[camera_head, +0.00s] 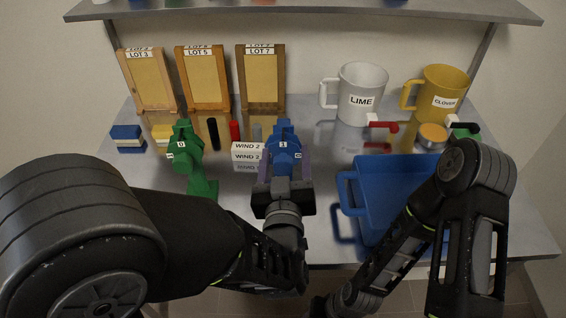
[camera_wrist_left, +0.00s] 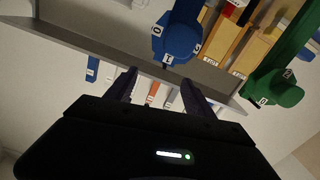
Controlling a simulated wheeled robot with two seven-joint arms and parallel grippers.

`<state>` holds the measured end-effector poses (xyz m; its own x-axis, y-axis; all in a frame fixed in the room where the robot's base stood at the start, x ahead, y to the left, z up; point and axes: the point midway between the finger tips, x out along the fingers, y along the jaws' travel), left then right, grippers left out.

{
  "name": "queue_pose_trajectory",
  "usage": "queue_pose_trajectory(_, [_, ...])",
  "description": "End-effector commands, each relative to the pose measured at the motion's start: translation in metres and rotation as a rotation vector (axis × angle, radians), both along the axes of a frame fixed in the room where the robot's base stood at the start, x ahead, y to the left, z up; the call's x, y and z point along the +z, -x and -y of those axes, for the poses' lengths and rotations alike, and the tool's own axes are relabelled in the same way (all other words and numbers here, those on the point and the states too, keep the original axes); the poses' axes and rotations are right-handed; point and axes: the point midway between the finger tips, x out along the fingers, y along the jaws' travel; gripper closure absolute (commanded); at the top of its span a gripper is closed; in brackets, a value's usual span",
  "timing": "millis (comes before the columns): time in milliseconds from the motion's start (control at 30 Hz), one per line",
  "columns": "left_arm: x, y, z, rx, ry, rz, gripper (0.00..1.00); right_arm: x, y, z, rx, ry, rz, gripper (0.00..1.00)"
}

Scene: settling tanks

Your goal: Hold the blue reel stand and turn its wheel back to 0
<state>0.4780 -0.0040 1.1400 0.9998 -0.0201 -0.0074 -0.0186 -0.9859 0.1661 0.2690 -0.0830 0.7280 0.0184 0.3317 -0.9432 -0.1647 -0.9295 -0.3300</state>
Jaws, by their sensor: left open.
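The blue reel stand (camera_head: 283,140) stands on the metal table, its wheel showing a 1 toward me in the head view. In the left wrist view, the blue wheel (camera_wrist_left: 182,42) carries several white number tags, among them a 0 and a 1. My left gripper (camera_head: 284,168) is open and empty in front of the blue stand. Its fingers show left and right of the stand in the head view. In the left wrist view, the fingers (camera_wrist_left: 160,84) are apart and the wheel lies beyond their tips; no contact shows. My right arm is at the right; its gripper is out of view.
A green reel stand (camera_head: 190,160) with a 0 stands left. Small WIND blocks (camera_head: 248,147) sit between the stands. A blue tray (camera_head: 390,185) is right, with a white LIME mug (camera_head: 361,88) and yellow CLOVER mug (camera_head: 437,85) behind. Wooden LOT frames (camera_head: 203,80) stand at the back.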

Motion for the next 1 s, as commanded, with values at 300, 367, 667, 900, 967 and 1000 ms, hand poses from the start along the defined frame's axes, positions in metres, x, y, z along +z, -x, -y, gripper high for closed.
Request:
queue_pose_trajectory(300, [-0.010,0.007,-0.005,0.008,-0.173,0.012,0.38,0.000,0.000,0.000,0.000,0.000,0.000,0.64])
queue_pose_trajectory(367, [-0.010,0.007,-0.005,0.008,-0.172,0.012,0.38,0.000,0.000,0.000,0.000,0.000,0.000,0.64])
queue_pose_trajectory(667, [-0.011,-0.001,-0.005,0.010,-0.168,0.010,0.38,0.000,0.000,0.000,0.000,0.000,0.000,0.64])
queue_pose_trajectory(900, [-0.010,-0.033,-0.004,0.011,-0.168,0.011,0.38,0.000,0.000,0.000,0.000,0.000,0.000,0.64])
queue_pose_trajectory(967, [-0.011,-0.044,-0.005,0.010,-0.170,0.011,0.38,0.000,0.000,0.000,0.000,0.000,0.000,0.64])
queue_pose_trajectory(1000, [-0.010,-0.052,-0.004,0.011,-0.169,0.011,0.38,0.000,0.000,0.000,0.000,0.000,0.000,0.64])
